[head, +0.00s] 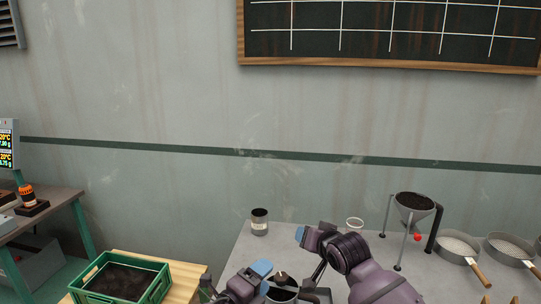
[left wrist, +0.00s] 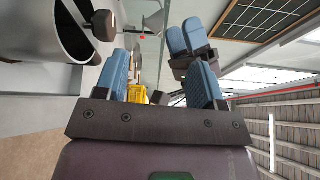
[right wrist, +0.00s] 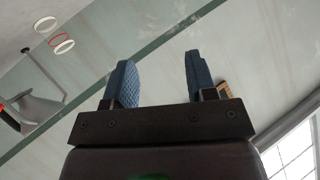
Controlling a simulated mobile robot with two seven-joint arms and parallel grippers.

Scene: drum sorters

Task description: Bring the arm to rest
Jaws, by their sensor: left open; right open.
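My left gripper (head: 268,274) is low in the middle of the head view, above the front of the grey table (head: 315,255). In the left wrist view its blue fingers (left wrist: 162,85) stand wide apart with nothing between them. A metal pot with a dark inside (left wrist: 50,35) is close beside it. My right gripper (head: 306,236) points left in the head view, above the table. In the right wrist view its fingers (right wrist: 160,80) are apart and empty. The right gripper's blue pads also show beyond the left fingers in the left wrist view.
A metal hopper (head: 415,205) on a stand and sieves with wooden handles (head: 460,248) stand at the right. A tin (head: 260,221) stands at the table's back left. A green crate (head: 119,278) of dark grains sits on a wooden surface (head: 190,280).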

